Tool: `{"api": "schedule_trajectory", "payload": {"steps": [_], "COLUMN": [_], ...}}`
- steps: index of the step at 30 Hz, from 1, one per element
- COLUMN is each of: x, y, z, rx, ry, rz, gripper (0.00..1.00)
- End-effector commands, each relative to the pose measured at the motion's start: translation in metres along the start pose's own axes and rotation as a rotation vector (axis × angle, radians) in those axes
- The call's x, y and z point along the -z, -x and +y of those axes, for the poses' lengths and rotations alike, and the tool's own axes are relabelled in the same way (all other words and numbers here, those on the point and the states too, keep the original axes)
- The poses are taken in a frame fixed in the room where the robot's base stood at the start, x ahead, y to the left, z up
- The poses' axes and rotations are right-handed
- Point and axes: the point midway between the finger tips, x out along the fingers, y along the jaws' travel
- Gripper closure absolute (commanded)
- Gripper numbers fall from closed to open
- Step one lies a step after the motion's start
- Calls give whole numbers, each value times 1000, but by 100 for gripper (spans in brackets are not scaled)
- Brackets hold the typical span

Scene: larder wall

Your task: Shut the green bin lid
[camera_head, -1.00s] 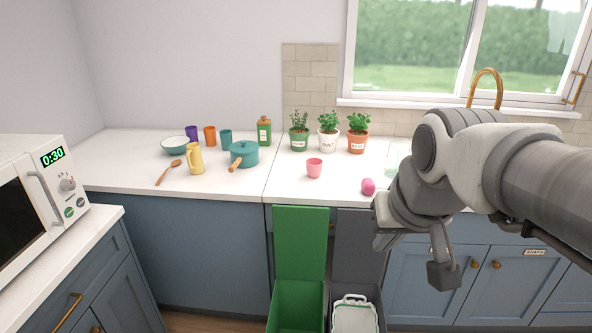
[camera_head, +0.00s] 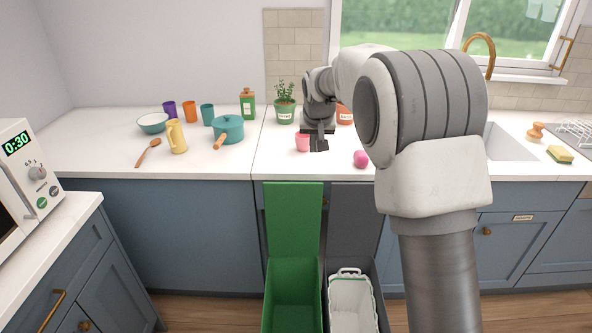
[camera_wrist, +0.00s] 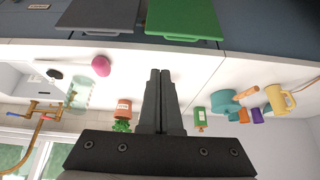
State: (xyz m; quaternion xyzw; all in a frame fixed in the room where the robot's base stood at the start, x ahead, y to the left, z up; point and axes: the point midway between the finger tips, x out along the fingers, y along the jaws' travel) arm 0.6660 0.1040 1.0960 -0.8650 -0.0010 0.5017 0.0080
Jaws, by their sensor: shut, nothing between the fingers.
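The green bin (camera_head: 292,297) stands open in front of the counter. Its green lid (camera_head: 292,218) is upright at the bin's back, against the cabinet front. The lid also shows at the top of the wrist view (camera_wrist: 184,18), which is upside down. My gripper (camera_head: 319,146) is above the countertop, higher than the lid and slightly right of it. Its fingers (camera_wrist: 160,74) are together with nothing between them, apart from the lid. My arm hides part of the counter and cabinets to the right.
A grey bin with a raised grey lid (camera_head: 348,215) stands right of the green one, holding a white container (camera_head: 352,300). A pink cup (camera_head: 302,143) appears beside my gripper; a pink round item (camera_head: 361,158) lies right. Potted herbs (camera_head: 285,102) stand behind.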

Motion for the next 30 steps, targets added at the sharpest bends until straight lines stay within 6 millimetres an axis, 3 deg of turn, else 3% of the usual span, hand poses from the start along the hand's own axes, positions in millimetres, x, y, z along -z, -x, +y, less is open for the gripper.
{"api": "schedule_trajectory", "payload": {"steps": [1, 3, 9, 20, 30], "x": [2, 6, 10, 9, 10], "y": [-24, -48, -103, -139, -191], "z": [-8, -19, -42, -51, -50], "rx": [-2, -3, -3, -3, -4], "ry": [7, 13, 26, 30, 30], "rz": [-3, 0, 8, 13, 12], "gripper": [100, 100, 100, 100, 100]}}
